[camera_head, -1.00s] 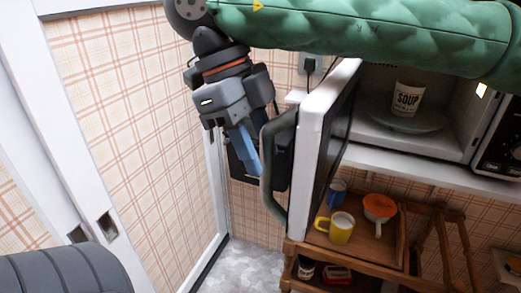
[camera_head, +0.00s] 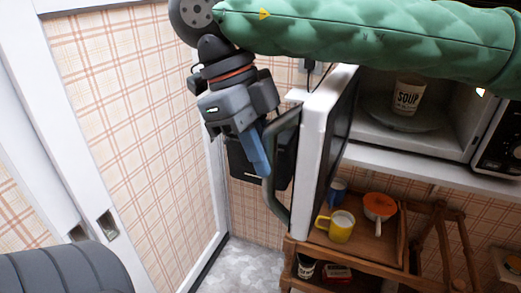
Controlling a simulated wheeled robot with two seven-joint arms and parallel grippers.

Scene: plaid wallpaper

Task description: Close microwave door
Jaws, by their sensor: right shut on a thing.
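The microwave (camera_head: 445,122) stands at the right with its door open. The white-edged door (camera_head: 311,165) sticks out toward me, and its dark curved handle (camera_head: 271,197) is on the left face. My right arm comes in across the top. My right gripper (camera_head: 257,155) points down at the handle, with a blue finger against its upper part, and is shut on it. The finger on the far side is hidden. My left gripper is not in view.
A soup cup (camera_head: 408,96) stands inside the microwave. Below is a wooden cart (camera_head: 385,250) with a yellow mug (camera_head: 341,227), a blue mug (camera_head: 337,191) and an orange bowl (camera_head: 379,207). A plaid wall (camera_head: 120,110) closes off the left.

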